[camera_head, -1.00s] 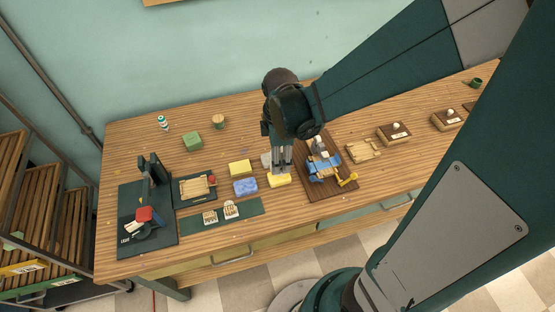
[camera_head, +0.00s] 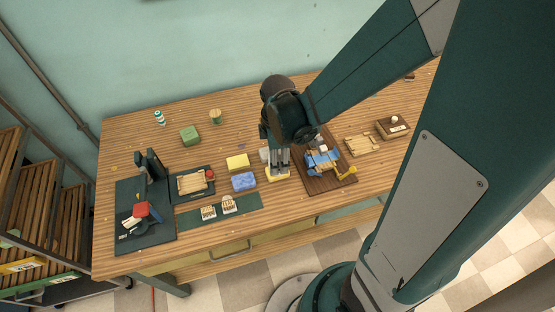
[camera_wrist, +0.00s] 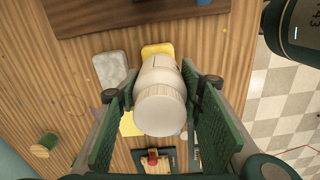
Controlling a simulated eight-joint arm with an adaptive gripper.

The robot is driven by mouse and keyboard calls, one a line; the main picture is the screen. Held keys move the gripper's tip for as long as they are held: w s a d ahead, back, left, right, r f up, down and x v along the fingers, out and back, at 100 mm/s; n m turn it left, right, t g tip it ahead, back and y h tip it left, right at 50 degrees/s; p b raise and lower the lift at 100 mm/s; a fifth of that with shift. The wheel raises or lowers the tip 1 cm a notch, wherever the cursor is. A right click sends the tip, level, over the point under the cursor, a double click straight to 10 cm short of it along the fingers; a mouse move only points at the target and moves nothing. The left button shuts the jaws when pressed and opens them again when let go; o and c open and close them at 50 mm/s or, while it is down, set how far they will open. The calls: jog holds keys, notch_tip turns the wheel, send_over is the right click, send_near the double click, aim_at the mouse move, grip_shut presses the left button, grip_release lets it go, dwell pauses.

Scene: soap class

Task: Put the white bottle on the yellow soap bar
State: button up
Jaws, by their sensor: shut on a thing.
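The white bottle (camera_wrist: 160,98) is between the two dark fingers of my gripper (camera_wrist: 163,105) in the wrist view, with its ribbed end toward the camera. My gripper is shut on it. In the head view my gripper (camera_head: 279,166) points down over a yellow soap bar (camera_head: 271,176) and partly covers it. The bottle is mostly hidden there. That bar also shows beyond the bottle in the wrist view (camera_wrist: 157,49). I cannot tell whether bottle and bar touch. Another yellow bar (camera_head: 237,162) lies to the left.
A pale grey bar (camera_wrist: 110,69) lies close beside the yellow one. A blue bar (camera_head: 243,181) and a green block (camera_head: 190,135) lie left. A dark brown board (camera_head: 335,172) with a blue and yellow device (camera_head: 323,163) stands close on the right.

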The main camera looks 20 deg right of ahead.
jog(key=shift+f, duration=0.15)
jog(key=o, duration=1)
jog(key=shift+r+p, duration=1.1)
jog(key=shift+r, duration=5.1)
jog(key=shift+s+d+r+m+t, duration=0.65)
jog(key=shift+s+r+m+t, duration=0.6)
jog(key=shift+r+m, duration=1.25)
jog(key=shift+s+d+r+m+t, duration=0.7)
jog(key=shift+s+r+m+t, duration=0.55)
jog(key=shift+r+m, duration=1.2)
jog(key=shift+s+d+r+m+t, duration=0.65)
jog(key=shift+s+r+m+t, duration=0.85)
jog(key=shift+m, duration=1.65)
